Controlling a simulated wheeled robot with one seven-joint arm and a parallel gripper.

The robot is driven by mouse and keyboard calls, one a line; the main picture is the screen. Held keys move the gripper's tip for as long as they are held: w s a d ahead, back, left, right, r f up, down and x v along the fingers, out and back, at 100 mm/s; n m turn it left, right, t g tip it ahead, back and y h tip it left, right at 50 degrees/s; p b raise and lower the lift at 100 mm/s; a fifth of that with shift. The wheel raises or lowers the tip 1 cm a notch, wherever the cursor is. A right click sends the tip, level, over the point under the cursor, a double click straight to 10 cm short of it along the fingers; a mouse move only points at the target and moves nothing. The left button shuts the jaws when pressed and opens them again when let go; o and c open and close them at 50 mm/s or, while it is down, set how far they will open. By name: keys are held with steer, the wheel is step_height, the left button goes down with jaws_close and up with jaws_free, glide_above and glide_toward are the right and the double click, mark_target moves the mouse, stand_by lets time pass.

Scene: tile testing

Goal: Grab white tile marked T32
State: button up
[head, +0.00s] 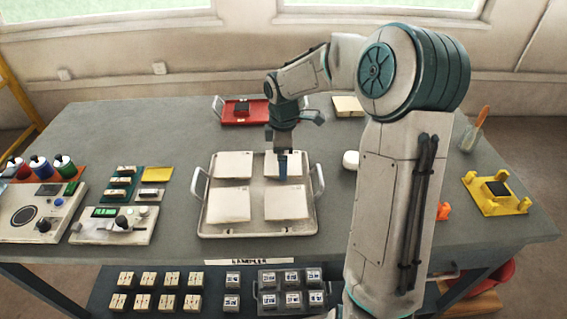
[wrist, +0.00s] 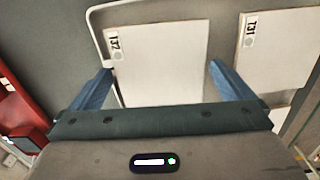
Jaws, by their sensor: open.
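The white tile marked T32 (wrist: 163,62) fills the middle of the wrist view, with its label near its upper left corner. In the head view it appears to be the far right tile (head: 297,165) on the light tray (head: 257,229), partly hidden by my gripper (head: 283,178). My gripper (wrist: 160,75) is open, with one blue finger near each of two opposite sides of this tile. I cannot tell whether the fingers touch it. A second white tile, marked T31 (wrist: 280,50), lies to the right in the wrist view.
Two more white tiles (head: 233,165) (head: 229,204) lie on the tray's left half. A red tray (head: 232,119) with a dark block stands behind. A white round item (head: 351,160) sits right of the tray. Instruments (head: 113,224) stand at left.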

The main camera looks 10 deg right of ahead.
steer(key=shift+f, duration=0.1)
steer(key=shift+c, duration=0.3)
steer(key=c, duration=0.8)
